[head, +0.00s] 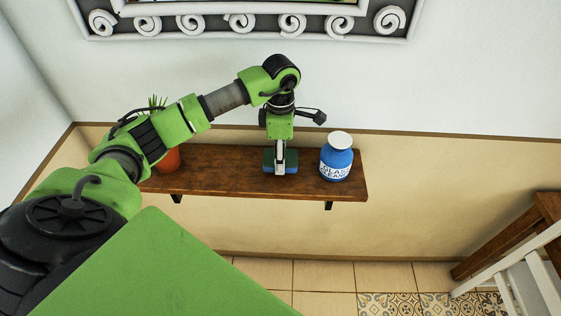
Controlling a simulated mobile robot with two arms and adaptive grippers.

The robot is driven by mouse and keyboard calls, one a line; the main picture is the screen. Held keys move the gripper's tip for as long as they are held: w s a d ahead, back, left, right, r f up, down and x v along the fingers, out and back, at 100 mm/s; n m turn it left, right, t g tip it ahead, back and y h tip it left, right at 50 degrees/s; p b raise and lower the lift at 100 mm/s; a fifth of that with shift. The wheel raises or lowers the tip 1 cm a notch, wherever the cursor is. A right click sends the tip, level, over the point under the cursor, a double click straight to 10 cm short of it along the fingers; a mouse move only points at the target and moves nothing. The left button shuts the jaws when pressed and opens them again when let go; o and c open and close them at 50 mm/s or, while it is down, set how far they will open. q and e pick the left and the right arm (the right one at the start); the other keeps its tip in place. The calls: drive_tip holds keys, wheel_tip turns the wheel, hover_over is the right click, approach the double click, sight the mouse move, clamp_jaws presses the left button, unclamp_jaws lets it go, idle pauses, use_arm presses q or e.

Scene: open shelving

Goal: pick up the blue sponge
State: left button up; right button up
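The blue sponge (291,162) is on the wooden wall shelf (225,176), right of the shelf's middle. My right gripper is not in view.
A blue glass cleaner bottle (337,160) with a white cap stands on the shelf, right of the sponge. A potted plant (168,160) stands at the shelf's left, partly behind my arm. The wall is behind; a white railing (520,275) is at lower right.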

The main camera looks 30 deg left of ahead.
use_arm(q)
drive_tip(key=s+d+r+b, duration=0.4)
drive_tip(key=s+d+r, duration=0.3)
drive_tip(key=s+r, duration=0.4)
drive_tip(key=shift+s+r, duration=0.15)
drive_tip(key=shift+s, duration=0.45)
drive_tip(key=shift+c, duration=1.4)
